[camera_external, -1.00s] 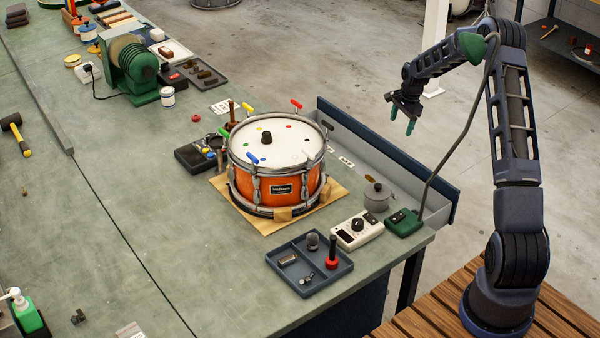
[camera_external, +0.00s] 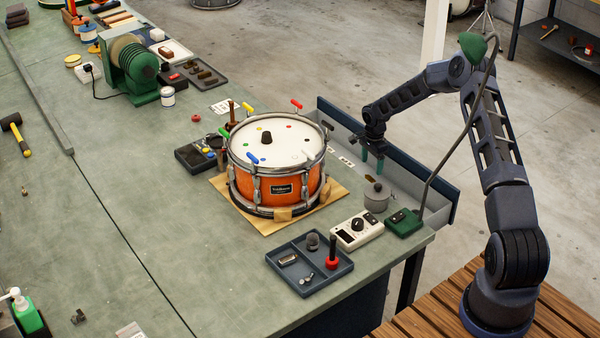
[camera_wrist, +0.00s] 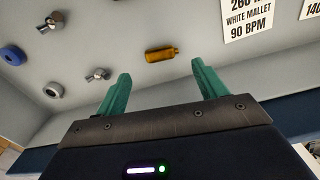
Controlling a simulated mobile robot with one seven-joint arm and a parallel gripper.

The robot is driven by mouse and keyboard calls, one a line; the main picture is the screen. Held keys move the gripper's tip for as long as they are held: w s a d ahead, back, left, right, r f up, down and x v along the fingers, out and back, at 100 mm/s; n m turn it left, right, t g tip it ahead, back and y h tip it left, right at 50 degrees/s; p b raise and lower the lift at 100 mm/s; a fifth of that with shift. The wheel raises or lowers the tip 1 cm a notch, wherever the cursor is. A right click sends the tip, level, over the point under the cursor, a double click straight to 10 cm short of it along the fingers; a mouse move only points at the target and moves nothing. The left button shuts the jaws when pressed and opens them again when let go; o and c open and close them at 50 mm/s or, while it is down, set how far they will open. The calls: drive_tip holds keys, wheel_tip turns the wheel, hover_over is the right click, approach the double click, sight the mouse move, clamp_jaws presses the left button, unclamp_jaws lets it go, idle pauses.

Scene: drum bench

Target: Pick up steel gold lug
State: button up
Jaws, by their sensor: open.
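A small gold lug (camera_wrist: 162,53) lies on the light grey floor of a shallow trough in the wrist view. It lies sideways, apart from other small parts, beyond and roughly between my two green fingertips. My gripper (camera_wrist: 161,68) is open and empty, and nothing touches its fingers. In the external view, my gripper (camera_external: 372,160) points down over the grey trough (camera_external: 408,182) along the bench's right edge.
An orange drum (camera_external: 277,185) stands left of the trough, and a grey pot (camera_external: 376,197) stands nearby.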

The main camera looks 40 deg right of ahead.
sight(370, 177)
drive_tip(key=shift+f, duration=2.95)
drive_tip(key=shift+c, duration=0.4)
drive_tip(key=c, duration=1)
